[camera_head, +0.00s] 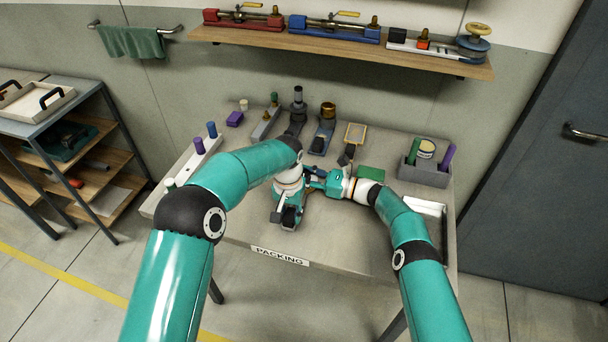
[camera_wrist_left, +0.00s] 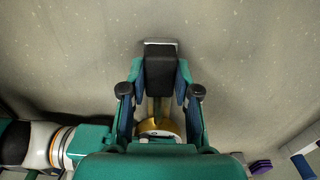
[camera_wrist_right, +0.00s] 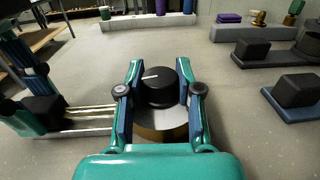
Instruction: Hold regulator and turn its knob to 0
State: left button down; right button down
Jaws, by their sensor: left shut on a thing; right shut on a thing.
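The regulator shows in the right wrist view as a long grey base with bare rods (camera_wrist_right: 88,113), a black block at its left end, and a round black knob (camera_wrist_right: 160,90) over a brass disc. The knob's white mark points left; no scale numbers are readable. My right gripper (camera_wrist_right: 160,92) has its fingers on both sides of the knob. In the left wrist view my left gripper (camera_wrist_left: 160,95) is shut around the regulator's black block (camera_wrist_left: 159,72). In the head view the block (camera_head: 291,216) shows near the table's front, and the arms hide the rest.
The packing table (camera_head: 340,235) holds several fittings on stands along its back. A grey caddy (camera_head: 424,174) and a white tray (camera_head: 432,212) are at its right. A green block (camera_head: 371,173) lies near the right gripper. The wall shelf (camera_head: 340,52) hangs above. The front table area is clear.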

aim_at(304, 173)
pick_arm(q)
jog(key=shift+s, duration=0.1)
pick_arm(e)
jog(key=shift+d+r, duration=0.1)
jog(key=shift+r, duration=0.05)
jog(key=c, duration=0.7)
grip_release()
jog(key=shift+c, duration=0.2)
notch_tip(304, 173, up, 10)
jog(key=shift+f, duration=0.15)
pick_arm(q)
jog(key=c, duration=0.8)
grip_release()
jog(key=shift+o, duration=0.2)
